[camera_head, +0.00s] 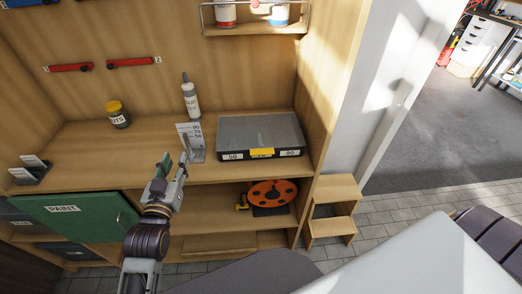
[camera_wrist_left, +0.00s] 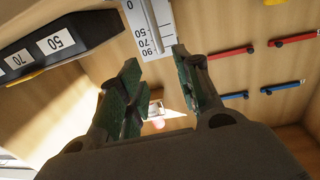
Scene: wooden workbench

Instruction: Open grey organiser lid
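The grey organiser (camera_head: 258,128) sits on the bench top with its lid shut. A yellow latch (camera_head: 262,153) is at the middle of its front edge, between white number labels. The organiser also shows at the left of the left wrist view (camera_wrist_left: 88,36), partly cut off. My left gripper (camera_head: 174,160) is open and empty, in front of the bench and to the left of the organiser, apart from it. Its two parted fingers also show in the left wrist view (camera_wrist_left: 156,62). My right gripper is not in view.
A white numbered card on a stand (camera_head: 191,138) stands between the gripper and the organiser. A green PAINT door (camera_head: 85,216) is at left.

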